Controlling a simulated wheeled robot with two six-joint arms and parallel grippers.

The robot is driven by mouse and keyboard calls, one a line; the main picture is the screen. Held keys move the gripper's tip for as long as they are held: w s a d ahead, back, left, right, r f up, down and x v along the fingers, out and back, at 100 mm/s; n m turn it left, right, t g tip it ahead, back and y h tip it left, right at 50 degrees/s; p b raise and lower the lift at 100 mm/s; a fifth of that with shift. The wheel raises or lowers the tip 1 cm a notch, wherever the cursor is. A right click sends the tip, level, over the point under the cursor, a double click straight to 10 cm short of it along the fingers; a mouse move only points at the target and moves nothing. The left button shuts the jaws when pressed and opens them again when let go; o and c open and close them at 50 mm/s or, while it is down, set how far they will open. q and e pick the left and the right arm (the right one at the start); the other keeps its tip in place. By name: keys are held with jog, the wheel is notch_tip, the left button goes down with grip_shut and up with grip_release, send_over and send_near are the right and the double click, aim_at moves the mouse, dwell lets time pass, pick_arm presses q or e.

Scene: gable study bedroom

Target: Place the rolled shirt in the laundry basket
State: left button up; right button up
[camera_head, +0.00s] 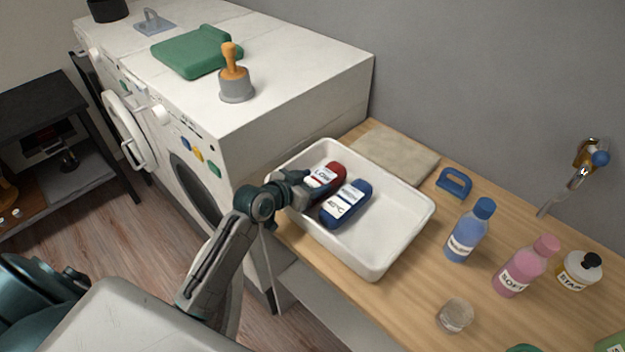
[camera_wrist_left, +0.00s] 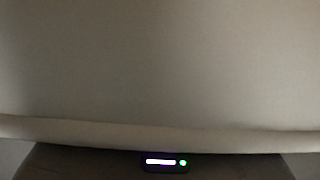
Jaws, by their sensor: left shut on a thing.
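My left gripper (camera_head: 306,187) reaches over the left rim of a white tub (camera_head: 397,234) on the wooden counter. It is shut, apparently on the tub's rim, and its fingers lie close to a red container inside. The exact contact is hidden. In the left wrist view a pale surface with a rounded lip (camera_wrist_left: 160,136), apparently the tub's wall, fills the picture; no fingers show. The red container (camera_head: 336,171) and a blue one (camera_head: 347,204), both with white labels, lie in the tub. I see no clear rolled shirt or laundry basket. My right gripper is out of view.
White machines (camera_head: 290,75) stand left, bearing a folded green cloth (camera_head: 190,53) and a grey-based wooden-handled object (camera_head: 235,88). Right of the tub are a blue bottle (camera_head: 466,238), a pink bottle (camera_head: 522,270) and a glass jar (camera_head: 454,316). A beige mat (camera_head: 396,155) lies behind.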

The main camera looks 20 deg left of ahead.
pick_arm(q)
jog(key=shift+w+f, duration=0.1)
jog(key=shift+f, duration=0.15)
jog(key=o, duration=1.1)
jog(key=shift+r, duration=0.1)
jog(key=shift+c, duration=0.2)
jog(key=shift+r, duration=0.15)
jog(key=b+v, duration=0.2)
jog(key=v, duration=1)
